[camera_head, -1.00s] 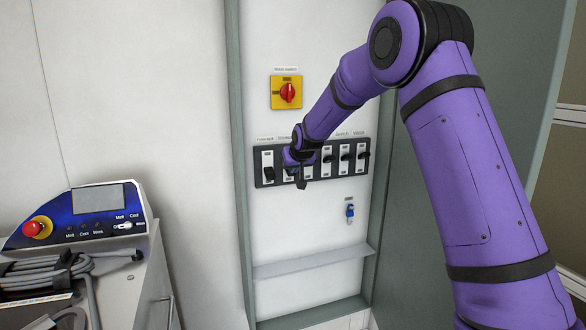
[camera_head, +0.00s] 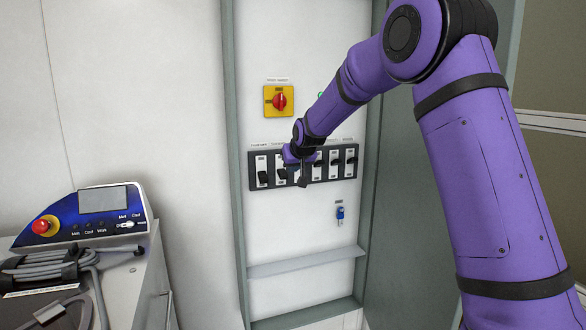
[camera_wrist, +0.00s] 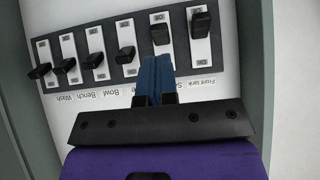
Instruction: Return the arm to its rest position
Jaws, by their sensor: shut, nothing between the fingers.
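My gripper (camera_wrist: 154,82) is shut and empty, its two blue fingers together in the wrist view. In the head view my gripper (camera_head: 298,182) is in front of the row of switches (camera_head: 342,181) on the wall panel. In the wrist view the switch row (camera_wrist: 82,80) runs across the top, with labels such as Wash, Bench, Bowl and Front tank. The fingertips lie over the strip's edge, close to the switches; I cannot tell whether they touch. My gripper hides part of the middle switches in the head view.
A yellow plate with a red rotary switch (camera_head: 279,101) is above the row. A blue key or tag (camera_head: 340,214) hangs below it, over a narrow shelf (camera_head: 305,262). A control box (camera_head: 85,214) with a red button and coiled cable (camera_head: 50,265) stands left.

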